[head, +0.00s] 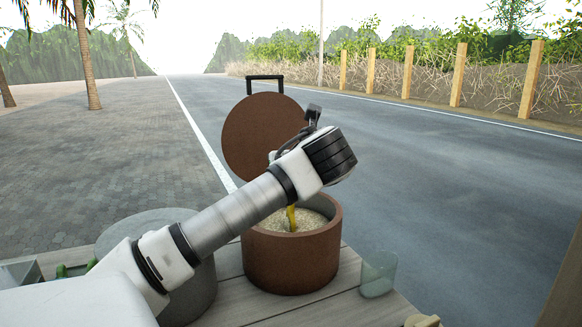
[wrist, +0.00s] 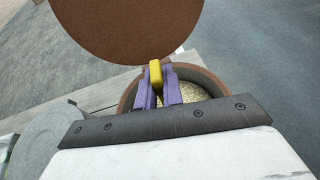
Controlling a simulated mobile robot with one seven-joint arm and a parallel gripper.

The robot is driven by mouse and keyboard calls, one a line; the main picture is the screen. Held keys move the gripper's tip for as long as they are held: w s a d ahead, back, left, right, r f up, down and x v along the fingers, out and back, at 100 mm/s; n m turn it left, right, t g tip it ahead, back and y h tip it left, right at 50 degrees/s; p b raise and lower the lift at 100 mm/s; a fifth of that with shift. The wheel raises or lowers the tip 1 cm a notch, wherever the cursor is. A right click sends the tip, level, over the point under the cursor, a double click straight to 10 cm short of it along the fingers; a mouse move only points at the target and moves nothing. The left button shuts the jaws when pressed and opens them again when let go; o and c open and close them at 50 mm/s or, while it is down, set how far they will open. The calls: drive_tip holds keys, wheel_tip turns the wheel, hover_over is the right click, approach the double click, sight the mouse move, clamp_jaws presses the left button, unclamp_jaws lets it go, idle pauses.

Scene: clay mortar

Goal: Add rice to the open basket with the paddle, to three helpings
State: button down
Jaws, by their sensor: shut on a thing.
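A round reddish-brown container (head: 292,262) stands on the wooden table with its lid (head: 262,128) raised behind it. Pale grains like rice (head: 310,219) lie inside; they also show in the wrist view (wrist: 196,92). I take this as the open basket. My gripper (wrist: 158,88) has purple fingers shut on the yellow paddle (wrist: 155,72), over the container's opening. In the head view the yellow paddle (head: 291,218) reaches down to the grains, and my arm hides the fingers. Its lower end is not clear, so I cannot tell whether it carries rice.
A grey round vessel (head: 196,296) stands left of the container, partly behind my arm. A clear glass (head: 379,273) stands at the right on the table (head: 330,306). Small green items (head: 74,270) lie at the far left. The raised lid stands close behind my gripper.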

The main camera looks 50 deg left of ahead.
drive_tip(key=shift+r+p, duration=1.5)
drive_tip(key=shift+r, duration=3.9)
